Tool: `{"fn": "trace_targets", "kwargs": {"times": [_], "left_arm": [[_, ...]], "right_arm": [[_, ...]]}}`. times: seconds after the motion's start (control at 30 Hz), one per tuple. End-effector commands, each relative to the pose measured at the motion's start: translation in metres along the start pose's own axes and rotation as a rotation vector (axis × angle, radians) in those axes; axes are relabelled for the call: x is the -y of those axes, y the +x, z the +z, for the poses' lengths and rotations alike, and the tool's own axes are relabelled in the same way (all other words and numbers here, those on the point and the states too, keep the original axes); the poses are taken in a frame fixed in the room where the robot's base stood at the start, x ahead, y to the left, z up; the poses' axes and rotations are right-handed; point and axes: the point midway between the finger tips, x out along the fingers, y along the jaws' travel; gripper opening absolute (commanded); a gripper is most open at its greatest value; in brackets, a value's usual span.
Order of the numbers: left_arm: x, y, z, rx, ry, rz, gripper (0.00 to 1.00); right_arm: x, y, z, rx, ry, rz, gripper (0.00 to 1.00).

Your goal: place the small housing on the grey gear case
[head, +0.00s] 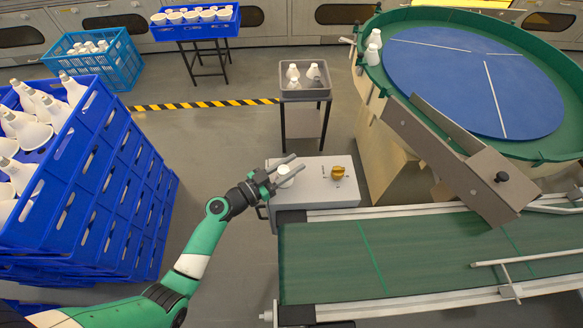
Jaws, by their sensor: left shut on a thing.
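My left gripper (294,164) reaches in from the lower left and is over the left part of the grey gear case (318,193). It is shut on a small white rounded piece, which I take to be the small housing (286,178). The fingers partly cover the housing. From this view I cannot tell whether the housing touches the top of the case or hangs just above it. The grey case is a box with a flat light top, beside the end of the conveyor. My right gripper is not in view.
A small brass-coloured part (338,172) sits on the case, right of my gripper. The green conveyor (420,255) lies at lower right, below a blue turntable (470,75). Blue crates (110,190) stand at left. A grey tray (305,94) with bulbs stands behind the case.

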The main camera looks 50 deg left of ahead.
Motion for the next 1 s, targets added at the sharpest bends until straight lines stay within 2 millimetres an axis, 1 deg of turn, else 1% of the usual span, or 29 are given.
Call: {"fn": "trace_targets", "kwargs": {"times": [0.2,0.37,0.4,0.53,0.57,0.8,0.9,0.93,1.0], "left_arm": [[0.0,0.0,-0.001,-0.001,0.001,0.0,0.0],[0.0,0.0,0.004,-0.001,0.002,0.0,0.0],[0.0,0.0,0.002,-0.001,0.002,0.0,0.43],[0.0,0.0,0.002,-0.001,0.001,0.0,0.67],[0.0,0.0,0.002,-0.001,0.001,0.0,0.68],[0.0,0.0,0.002,-0.001,0.001,0.0,0.68],[0.0,0.0,-0.004,-0.001,0.0,0.0,0.68],[0.0,-0.002,-0.003,0.0,-0.001,-0.001,0.68],[0.001,-0.014,-0.001,0.0,-0.001,-0.003,0.68]], "right_arm": [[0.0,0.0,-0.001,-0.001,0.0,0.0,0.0],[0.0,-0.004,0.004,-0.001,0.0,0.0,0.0],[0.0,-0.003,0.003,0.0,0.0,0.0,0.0],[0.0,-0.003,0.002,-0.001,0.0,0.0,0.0],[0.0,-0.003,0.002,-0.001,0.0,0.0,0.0],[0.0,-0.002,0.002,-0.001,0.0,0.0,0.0],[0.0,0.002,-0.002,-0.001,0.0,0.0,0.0],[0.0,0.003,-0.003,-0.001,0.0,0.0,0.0],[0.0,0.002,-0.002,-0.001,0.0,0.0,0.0]]}}
